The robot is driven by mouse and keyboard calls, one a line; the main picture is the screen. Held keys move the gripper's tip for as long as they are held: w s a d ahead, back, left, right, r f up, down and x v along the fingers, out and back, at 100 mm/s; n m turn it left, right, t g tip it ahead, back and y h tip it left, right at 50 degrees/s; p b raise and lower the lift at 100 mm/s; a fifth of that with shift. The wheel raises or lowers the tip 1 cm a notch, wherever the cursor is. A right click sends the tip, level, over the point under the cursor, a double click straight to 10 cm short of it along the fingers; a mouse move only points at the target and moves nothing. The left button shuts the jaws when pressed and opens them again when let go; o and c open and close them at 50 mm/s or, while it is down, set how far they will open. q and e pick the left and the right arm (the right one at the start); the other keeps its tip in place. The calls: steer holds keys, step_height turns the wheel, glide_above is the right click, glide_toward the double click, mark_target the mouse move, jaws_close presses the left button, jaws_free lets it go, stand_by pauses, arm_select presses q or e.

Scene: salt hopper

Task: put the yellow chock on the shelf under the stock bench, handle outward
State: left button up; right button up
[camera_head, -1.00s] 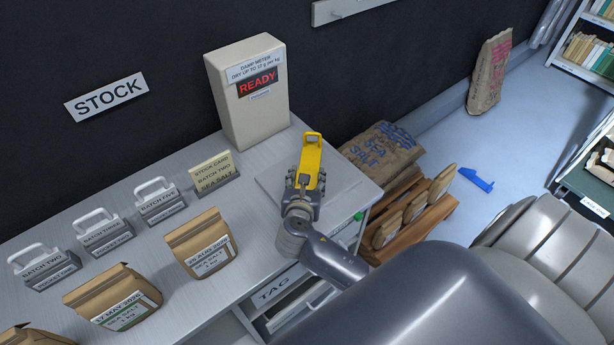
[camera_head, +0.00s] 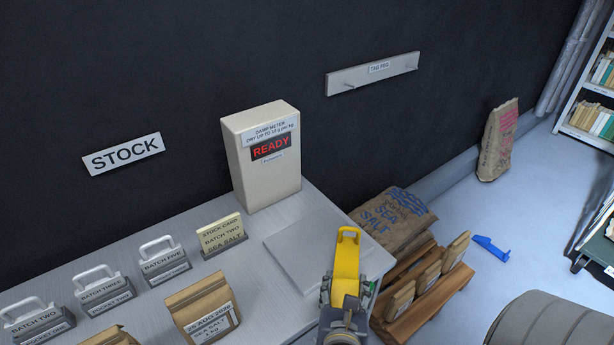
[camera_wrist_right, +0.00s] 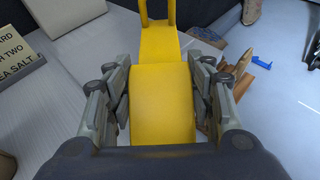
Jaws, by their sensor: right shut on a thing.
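The yellow chock (camera_head: 346,262) is held in my right gripper (camera_head: 346,297), above the right end of the stock bench (camera_head: 262,296). In the head view its loop handle points up and away from the gripper. In the right wrist view the chock (camera_wrist_right: 162,100) lies between the two fingers (camera_wrist_right: 160,105), with the handle at the far end. The shelf under the bench is not visible in these frames. My left gripper is not in view.
The damp meter (camera_head: 262,168), reading READY, stands at the back of the bench beside a flat plate (camera_head: 300,250). Batch weights, a stock card (camera_head: 222,238) and paper bags (camera_head: 203,308) stand left. A sea salt sack (camera_head: 392,222) and wooden crate (camera_head: 440,297) sit right of the bench.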

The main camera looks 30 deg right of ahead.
steer(key=shift+s+r, duration=0.1)
steer(key=shift+s, duration=0.05)
steer(key=w+a+r+n+y, duration=0.1)
steer(key=w+a+r, duration=0.2)
steer(key=a+r, duration=0.2)
steer(key=w+a+r+n+t+y, duration=0.1)
steer(key=w+a+r, duration=0.2)
steer(key=r, duration=0.6)
steer(key=shift+a, duration=0.85)
steer(key=shift+r, duration=0.1)
steer(key=shift+a+t, duration=0.1)
steer(key=shift+t, duration=0.2)
